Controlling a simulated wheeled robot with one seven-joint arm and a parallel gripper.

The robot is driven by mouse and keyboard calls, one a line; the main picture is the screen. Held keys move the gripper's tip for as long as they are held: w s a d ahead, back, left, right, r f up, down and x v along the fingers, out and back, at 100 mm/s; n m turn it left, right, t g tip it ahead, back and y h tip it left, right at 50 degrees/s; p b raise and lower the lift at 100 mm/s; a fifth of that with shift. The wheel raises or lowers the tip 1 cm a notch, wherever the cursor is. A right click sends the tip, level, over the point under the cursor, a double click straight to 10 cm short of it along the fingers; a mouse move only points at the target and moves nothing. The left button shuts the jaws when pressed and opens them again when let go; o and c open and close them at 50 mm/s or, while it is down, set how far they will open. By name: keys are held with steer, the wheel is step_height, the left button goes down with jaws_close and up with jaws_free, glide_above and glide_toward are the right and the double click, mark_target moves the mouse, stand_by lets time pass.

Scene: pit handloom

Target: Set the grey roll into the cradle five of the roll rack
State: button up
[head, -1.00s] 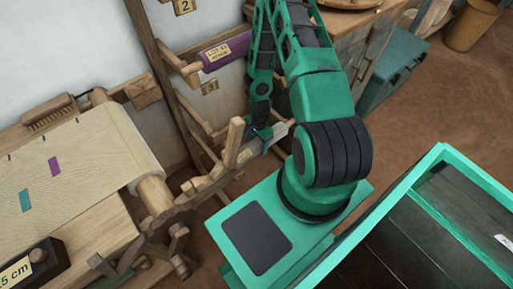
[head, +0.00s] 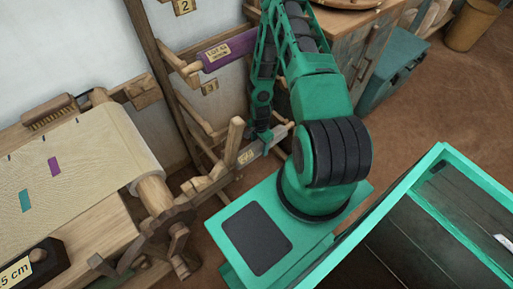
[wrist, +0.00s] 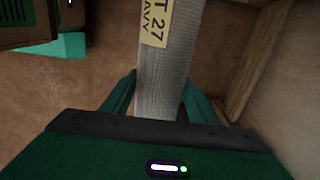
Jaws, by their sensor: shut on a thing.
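The grey roll (head: 262,147) with a yellow label is low beside the roll rack, among its wooden arms. In the wrist view the roll (wrist: 170,85) runs up the picture between my two fingers, its label partly readable. My gripper (head: 265,135) is shut on the roll; it also shows in the wrist view (wrist: 158,97). The roll rack (head: 153,72) has a dark wooden post and pegs, with number plates 2 and 3 readable. No plate five is readable, and I cannot tell whether the roll touches a cradle.
A purple roll (head: 227,50) lies on rack arms above. The loom with cream cloth (head: 85,160) stands at the left, its wooden ratchet wheel (head: 165,220) near the rack. A teal box (head: 395,70) and cabinet stand behind my arm. Brown floor is open at the right.

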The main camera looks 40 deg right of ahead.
mark_target(260, 142)
steer(key=o, duration=1.6)
steer(key=shift+r, duration=3.75)
